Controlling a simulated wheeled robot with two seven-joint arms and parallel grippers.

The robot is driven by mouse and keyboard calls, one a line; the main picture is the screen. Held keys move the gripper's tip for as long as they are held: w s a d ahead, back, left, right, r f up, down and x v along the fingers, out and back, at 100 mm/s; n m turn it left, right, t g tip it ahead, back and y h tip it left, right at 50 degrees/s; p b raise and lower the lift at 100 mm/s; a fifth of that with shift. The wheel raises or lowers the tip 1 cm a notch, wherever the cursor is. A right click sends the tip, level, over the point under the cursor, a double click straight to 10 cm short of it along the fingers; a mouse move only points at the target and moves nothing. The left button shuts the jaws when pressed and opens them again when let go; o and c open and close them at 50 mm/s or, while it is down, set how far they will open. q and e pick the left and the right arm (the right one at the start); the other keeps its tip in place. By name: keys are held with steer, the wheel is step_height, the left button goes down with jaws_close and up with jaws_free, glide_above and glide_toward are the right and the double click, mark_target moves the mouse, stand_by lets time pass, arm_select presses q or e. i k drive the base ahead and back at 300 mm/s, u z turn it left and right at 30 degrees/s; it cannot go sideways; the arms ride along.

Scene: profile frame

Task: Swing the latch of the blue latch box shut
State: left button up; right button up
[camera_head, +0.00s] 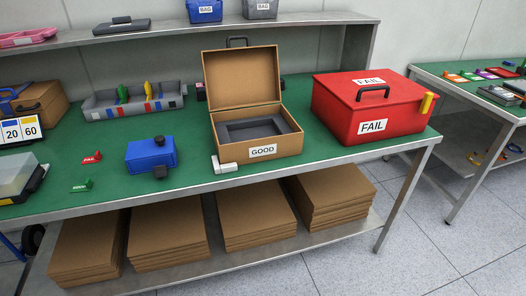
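The blue latch box (150,155) sits on the green bench top, left of the open brown box. It has a black knob (158,139) on top near its right end. A black latch piece (160,172) shows low on its front face, towards the right. Whether the latch is engaged is too small to tell. Neither of my grippers is in view.
An open brown GOOD box (259,147) with a grey insert stands right of the blue box, a white block (223,165) at its corner. A red FAIL box (366,108) stands further right. Small red (92,158) and green (82,186) markers lie to the left.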

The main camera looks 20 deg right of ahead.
mark_target(160, 170)
steer(key=u, duration=0.35)
steer(key=k, duration=0.5)
steer(key=u, duration=0.85)
steer(key=i, duration=0.9)
steer(key=z, duration=0.7)
